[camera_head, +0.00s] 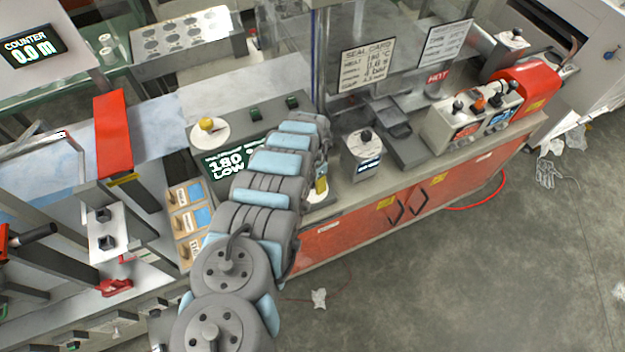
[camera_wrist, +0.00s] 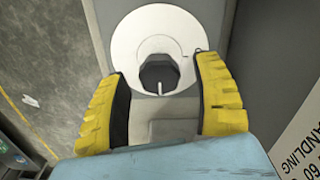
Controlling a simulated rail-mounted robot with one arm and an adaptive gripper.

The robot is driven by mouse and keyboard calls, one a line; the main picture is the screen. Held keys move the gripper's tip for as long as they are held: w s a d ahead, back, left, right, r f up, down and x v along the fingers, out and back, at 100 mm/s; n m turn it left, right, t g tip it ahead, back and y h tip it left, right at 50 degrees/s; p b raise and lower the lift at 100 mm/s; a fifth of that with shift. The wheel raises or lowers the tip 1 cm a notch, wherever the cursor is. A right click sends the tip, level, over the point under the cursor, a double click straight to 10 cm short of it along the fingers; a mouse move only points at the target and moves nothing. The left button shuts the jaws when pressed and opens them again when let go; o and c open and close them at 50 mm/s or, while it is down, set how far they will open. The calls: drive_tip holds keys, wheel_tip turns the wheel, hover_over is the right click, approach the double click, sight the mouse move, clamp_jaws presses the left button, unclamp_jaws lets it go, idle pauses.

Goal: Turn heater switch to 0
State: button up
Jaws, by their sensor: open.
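A dark knob (camera_wrist: 159,72) on a white round dial plate (camera_wrist: 130,48) shows in the wrist view, near the top middle. A pale pointer mark runs down the knob's lower side. I cannot read a 0 or other positions on the plate. My gripper (camera_wrist: 162,76) is open, with one yellow finger on each side of the knob. I see gaps beside the knob; contact is not evident. In the head view my arm hides most of the gripper; a yellow finger (camera_head: 321,185) shows by a partly hidden white dial on the counter.
A display (camera_head: 229,165) reading 180 LOW and a yellow knob (camera_head: 206,125) are left of my arm. A box with a dark knob (camera_head: 364,146) stands right of the gripper. A red-and-white switch box (camera_head: 470,115) is farther right.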

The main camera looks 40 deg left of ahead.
drive_tip(key=shift+c, duration=0.3)
drive_tip(key=c, duration=1.1)
drive_tip(key=shift+n, duration=0.3)
drive_tip(key=shift+c, duration=0.2)
drive_tip(key=n, duration=0.4)
drive_tip(key=shift+f, duration=0.1)
drive_tip(key=n+b, duration=0.1)
drive_tip(key=n, duration=0.3)
drive_tip(key=shift+n, duration=0.4)
drive_tip(key=n+b, duration=0.2)
drive_tip(key=n, duration=0.2)
drive_tip(key=shift+a, duration=0.1)
drive_tip(key=shift+s+a+n+b, duration=0.15)
drive_tip(key=shift+n+b, duration=0.75)
drive_tip(key=shift+n, duration=1.4)
